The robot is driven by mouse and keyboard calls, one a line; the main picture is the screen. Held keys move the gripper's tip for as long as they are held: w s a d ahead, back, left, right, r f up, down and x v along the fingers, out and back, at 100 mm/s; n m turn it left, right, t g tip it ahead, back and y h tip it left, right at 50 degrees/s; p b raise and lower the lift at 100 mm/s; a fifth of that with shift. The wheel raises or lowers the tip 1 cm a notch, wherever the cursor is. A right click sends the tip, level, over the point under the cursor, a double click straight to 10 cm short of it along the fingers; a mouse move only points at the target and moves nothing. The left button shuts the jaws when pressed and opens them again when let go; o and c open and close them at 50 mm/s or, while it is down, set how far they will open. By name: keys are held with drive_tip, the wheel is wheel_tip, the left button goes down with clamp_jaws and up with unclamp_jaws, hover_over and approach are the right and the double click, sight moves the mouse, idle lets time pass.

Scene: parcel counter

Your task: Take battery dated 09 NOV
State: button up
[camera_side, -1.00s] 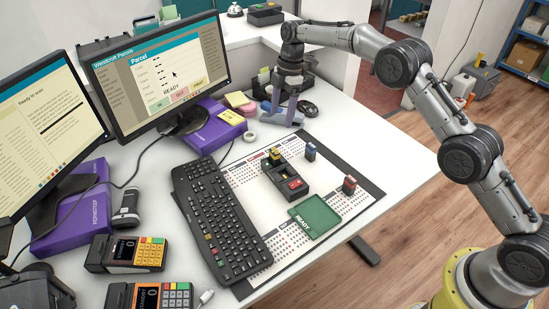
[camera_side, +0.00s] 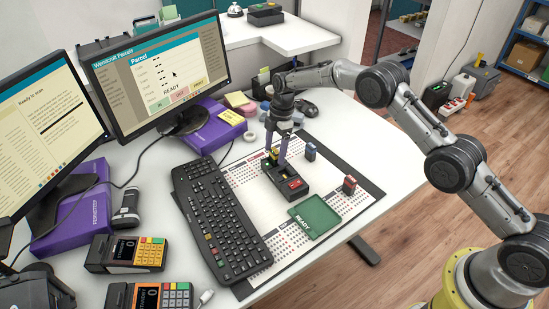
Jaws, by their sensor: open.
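A blue battery (camera_side: 310,152) stands on the mat to the right of the charger. A red battery (camera_side: 349,186) stands farther right, near the mat's edge. The date labels are too small to read.
A green tray marked READY (camera_side: 316,217) lies in front of the charger on the calendar mat (camera_side: 335,203). A black keyboard (camera_side: 220,215) lies left of it. Monitors, purple boxes and card terminals fill the left side. The mat between the blue and red batteries is clear.

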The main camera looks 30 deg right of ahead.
drive_tip(key=shift+a+f, duration=0.1)
drive_tip(key=shift+f, duration=0.55)
clamp_jaws()
